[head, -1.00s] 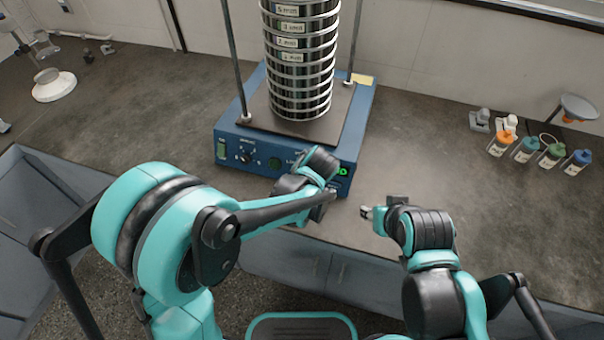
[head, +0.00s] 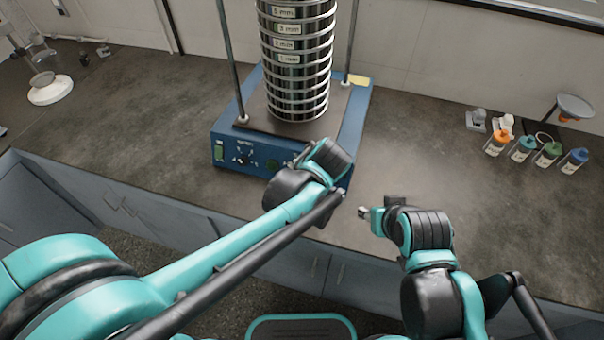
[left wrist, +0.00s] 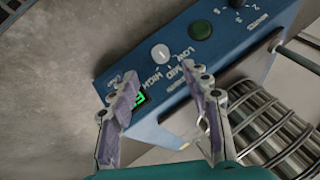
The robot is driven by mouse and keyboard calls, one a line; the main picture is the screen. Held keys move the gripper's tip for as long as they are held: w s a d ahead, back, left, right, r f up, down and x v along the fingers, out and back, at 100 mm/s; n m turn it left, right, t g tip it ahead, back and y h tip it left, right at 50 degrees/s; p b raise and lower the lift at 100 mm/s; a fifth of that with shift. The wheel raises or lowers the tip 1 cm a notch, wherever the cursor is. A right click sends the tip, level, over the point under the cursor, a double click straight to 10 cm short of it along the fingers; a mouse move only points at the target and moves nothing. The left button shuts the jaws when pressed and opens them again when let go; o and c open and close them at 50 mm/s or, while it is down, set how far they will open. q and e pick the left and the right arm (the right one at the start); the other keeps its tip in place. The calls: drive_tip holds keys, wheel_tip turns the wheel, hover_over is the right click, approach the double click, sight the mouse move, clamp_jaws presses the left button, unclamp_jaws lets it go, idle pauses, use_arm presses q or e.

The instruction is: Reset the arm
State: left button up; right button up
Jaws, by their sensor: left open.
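The sieve shaker (head: 225,150) is a blue box on the bench with a tall stack of metal sieves (head: 297,75) on its top plate. My left wrist covers the right part of its front panel in the head view. In the left wrist view my left gripper (left wrist: 167,80) is open and empty, its fingers apart over the panel (left wrist: 120,68).
A white-based stand (head: 50,88) is at the far left. The bench is clear between the shaker and the bottles.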

use_arm(q)
drive_tip(key=shift+v, duration=1.2)
drive_tip(key=s+a+n+h, duration=0.1)
drive_tip(key=s+a+n, duration=0.2)
drive_tip(key=s+a, duration=0.3)
drive_tip(key=s+a+n+t, duration=0.1)
drive_tip(key=s+a+n, duration=0.3)
drive_tip(key=a, duration=1)
drive_tip(key=shift+s+r+h, duration=0.4)
drive_tip(key=shift+s+r, duration=0.05)
drive_tip(key=shift+s, duration=0.75)
